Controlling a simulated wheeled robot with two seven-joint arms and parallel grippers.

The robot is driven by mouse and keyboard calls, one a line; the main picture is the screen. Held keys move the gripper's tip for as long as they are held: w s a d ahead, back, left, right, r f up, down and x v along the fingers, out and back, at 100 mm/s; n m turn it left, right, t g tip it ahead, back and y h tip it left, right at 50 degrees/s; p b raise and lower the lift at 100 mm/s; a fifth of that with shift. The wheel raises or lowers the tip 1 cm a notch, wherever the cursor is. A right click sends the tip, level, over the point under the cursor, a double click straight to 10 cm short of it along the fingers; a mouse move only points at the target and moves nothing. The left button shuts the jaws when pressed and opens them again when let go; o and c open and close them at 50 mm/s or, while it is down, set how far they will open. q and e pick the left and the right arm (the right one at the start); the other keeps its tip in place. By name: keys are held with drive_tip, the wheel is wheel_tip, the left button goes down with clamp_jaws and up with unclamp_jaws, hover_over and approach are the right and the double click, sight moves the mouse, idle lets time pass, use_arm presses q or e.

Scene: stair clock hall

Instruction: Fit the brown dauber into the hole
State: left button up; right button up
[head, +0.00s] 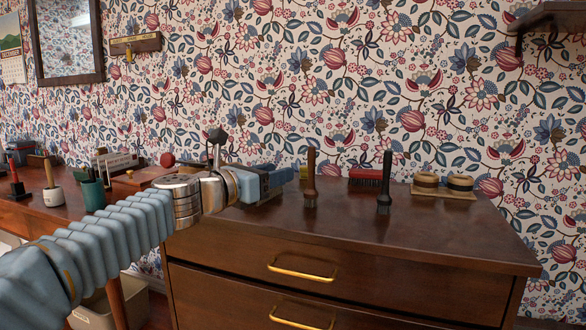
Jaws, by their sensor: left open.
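The brown dauber (311,183) stands upright, bristles down, on the dark wooden dresser top. A similar black dauber (385,185) stands upright to its right. My left gripper (284,180) reaches in from the left above the dresser top, its fingers pointing right. It is open, just left of the brown dauber, and appears empty. My right gripper is not in view.
A red-backed brush (366,177) lies near the wall. A teal cup (93,194) and a white pot (53,197) stand on the left table. The dresser's front top is clear.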

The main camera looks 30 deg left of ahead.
sight(309, 163)
use_arm(q)
drive_tip(key=w, duration=0.4)
drive_tip(key=w+d, duration=0.1)
drive_tip(key=w, duration=0.3)
drive_tip(key=w+p, duration=0.1)
drive_tip(key=w, duration=0.3)
drive_tip(key=shift+w+d, duration=0.3)
drive_tip(key=shift+d, duration=0.1)
drive_tip(key=shift+c, duration=0.4)
clamp_jaws()
